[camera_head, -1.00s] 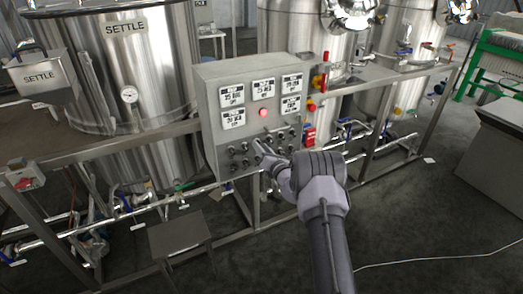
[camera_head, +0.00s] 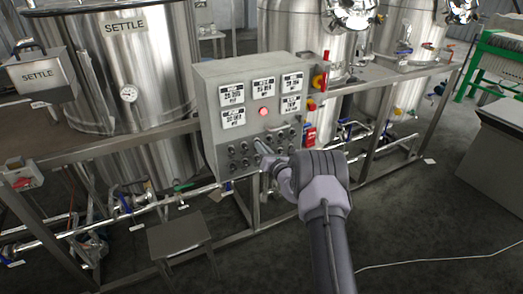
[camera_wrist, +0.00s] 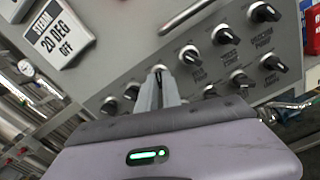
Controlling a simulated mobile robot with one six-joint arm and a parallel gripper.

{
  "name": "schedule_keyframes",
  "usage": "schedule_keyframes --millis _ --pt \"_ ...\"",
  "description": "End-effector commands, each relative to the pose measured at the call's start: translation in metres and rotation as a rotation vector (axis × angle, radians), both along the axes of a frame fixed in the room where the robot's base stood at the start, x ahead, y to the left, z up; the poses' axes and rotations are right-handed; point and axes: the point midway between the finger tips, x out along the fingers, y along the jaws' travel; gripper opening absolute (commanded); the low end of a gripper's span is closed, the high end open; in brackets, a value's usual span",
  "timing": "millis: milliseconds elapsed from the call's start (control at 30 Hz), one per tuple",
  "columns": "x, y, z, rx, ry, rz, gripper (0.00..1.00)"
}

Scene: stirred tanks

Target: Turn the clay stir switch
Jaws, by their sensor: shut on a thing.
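A grey control panel (camera_head: 250,126) carries rows of small black knobs with pale pointers below several white displays. My gripper (camera_head: 262,147) reaches to the knobs from the lower right in the head view. In the wrist view my gripper (camera_wrist: 159,88) has its two fingers close together, shut on one knob (camera_wrist: 160,69) in the upper row. The fingers hide most of this knob and its label, so I cannot read whether it is the clay stir switch. More knobs sit close by, one just to the right (camera_wrist: 190,55) and one to the lower left (camera_wrist: 130,91).
A red lamp (camera_head: 263,112) sits amid the displays, and a white display reading 20 DEG OFF (camera_wrist: 60,38) shows in the wrist view. A red and yellow switch (camera_head: 320,78) is right of the panel. A steel tank (camera_head: 150,65) stands at left, a low stool (camera_head: 180,236) in front.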

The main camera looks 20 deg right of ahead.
Motion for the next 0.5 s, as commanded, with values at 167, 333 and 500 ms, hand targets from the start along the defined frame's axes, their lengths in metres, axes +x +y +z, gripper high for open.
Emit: schedule_keyframes --millis 167,333,500 --pt "0.0000 -0.0001 -0.0034 -0.156 -0.006 0.000 0.00" --pt "-0.0001 -0.0001 -0.0040 -0.320 -0.011 0.000 0.00" --pt "0.0000 -0.0003 -0.0036 -0.477 -0.017 0.000 0.00"
